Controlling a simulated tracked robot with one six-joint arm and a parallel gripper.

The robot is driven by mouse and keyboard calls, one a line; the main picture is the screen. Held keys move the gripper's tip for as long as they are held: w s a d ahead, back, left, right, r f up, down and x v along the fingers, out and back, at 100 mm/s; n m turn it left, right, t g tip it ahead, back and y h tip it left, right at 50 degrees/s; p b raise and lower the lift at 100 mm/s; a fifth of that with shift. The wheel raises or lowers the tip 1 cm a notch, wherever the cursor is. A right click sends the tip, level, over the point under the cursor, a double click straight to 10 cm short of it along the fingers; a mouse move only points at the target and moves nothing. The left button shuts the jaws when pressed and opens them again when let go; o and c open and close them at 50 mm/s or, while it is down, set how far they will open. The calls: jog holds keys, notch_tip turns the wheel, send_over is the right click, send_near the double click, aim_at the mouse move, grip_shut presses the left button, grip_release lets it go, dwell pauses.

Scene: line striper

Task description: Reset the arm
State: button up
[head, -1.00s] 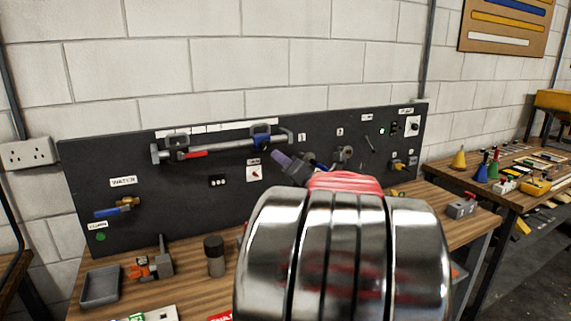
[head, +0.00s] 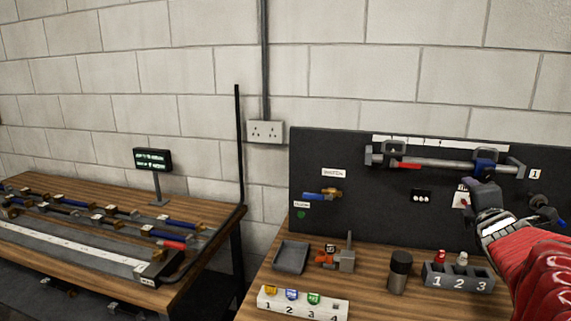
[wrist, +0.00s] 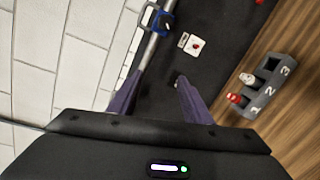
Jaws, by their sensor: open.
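My arm, red with a silver joint, comes in at the right edge of the head view. My gripper (head: 484,192) shows there as a dark shape in front of the black panel (head: 345,228). In the wrist view its two purple fingers (wrist: 157,83) stand apart with nothing visible between them. The left finger overlaps the metal rail with its blue slider (wrist: 160,22) in the picture; I cannot tell whether they touch.
The rail (head: 440,164) runs across the panel. On the wooden bench stand a numbered grey block (head: 458,279), a dark cylinder (head: 398,275), a grey tray (head: 292,257) and a white numbered block (head: 302,304). Another bench (head: 80,205) with a small display (head: 152,159) stands left.

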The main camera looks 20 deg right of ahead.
jog(key=s+a+f+m+g+y, duration=0.15)
jog(key=a+f+m, duration=0.3)
jog(key=a, duration=0.65)
jog(key=w+a+f+m+g+y, duration=0.1)
jog(key=a+f+m+g+y, duration=0.3)
jog(key=a, duration=0.7)
jog(key=s+a+f+m+g+y, duration=0.1)
jog(key=s+a+f+m+y, duration=0.1)
jog(key=s+a+f, duration=0.2)
jog(key=s+a+f+m+g+y, duration=0.1)
jog(key=s+a+f+m+y, duration=0.1)
jog(key=s+a, duration=0.7)
jog(key=a+f+m, duration=0.1)
jog(key=a+f, duration=0.1)
jog(key=a, duration=0.6)
jog(key=shift+s+a+f+m, duration=0.2)
jog(key=shift+s+f+m, duration=0.05)
jog(key=shift+s+m, duration=0.1)
jog(key=shift+c, duration=1.4)
jog(key=shift+d, duration=0.15)
jog(key=shift+c, duration=0.4)
